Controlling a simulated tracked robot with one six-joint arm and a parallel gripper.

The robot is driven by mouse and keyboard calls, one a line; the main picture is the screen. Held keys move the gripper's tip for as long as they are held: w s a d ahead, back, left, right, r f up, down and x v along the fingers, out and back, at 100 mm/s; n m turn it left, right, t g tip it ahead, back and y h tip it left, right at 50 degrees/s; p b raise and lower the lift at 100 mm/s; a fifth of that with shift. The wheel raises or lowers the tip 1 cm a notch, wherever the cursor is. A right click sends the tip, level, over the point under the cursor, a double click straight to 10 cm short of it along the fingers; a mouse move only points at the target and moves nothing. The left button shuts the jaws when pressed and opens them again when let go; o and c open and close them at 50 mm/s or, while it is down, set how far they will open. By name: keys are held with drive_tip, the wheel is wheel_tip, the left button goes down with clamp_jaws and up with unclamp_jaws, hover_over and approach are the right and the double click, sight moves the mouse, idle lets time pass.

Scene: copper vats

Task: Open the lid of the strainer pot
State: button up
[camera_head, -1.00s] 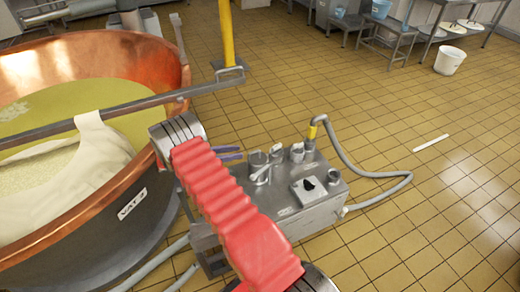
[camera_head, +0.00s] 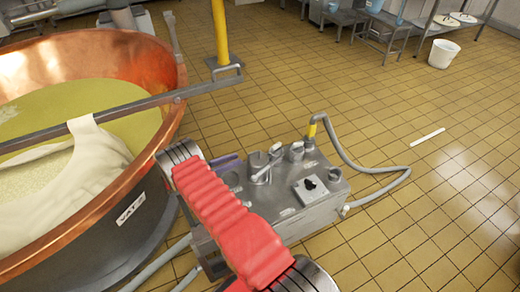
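A grey metal pump unit (camera_head: 318,212) stands on the floor at the centre, with several short cylindrical fittings on its top. One of them, a round metal pot with a handle-like bar across its top (camera_head: 259,168), looks like the strainer pot; its lid appears to be on. My red arm crosses in front of the unit and hides its left part.
A large copper vat (camera_head: 105,62) with a cloth and metal bar fills the left. A hose (camera_head: 365,168) loops right from the unit. A yellow post (camera_head: 220,35) stands behind. A white bucket (camera_head: 443,53) stands far right. The tiled floor at right is mostly clear.

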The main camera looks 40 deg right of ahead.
sight(257, 152)
drive_tip(key=x, duration=1.3)
drive_tip(key=shift+d, duration=0.3)
drive_tip(key=shift+c, duration=0.7)
clamp_jaws()
drive_tip(key=shift+s, duration=0.1)
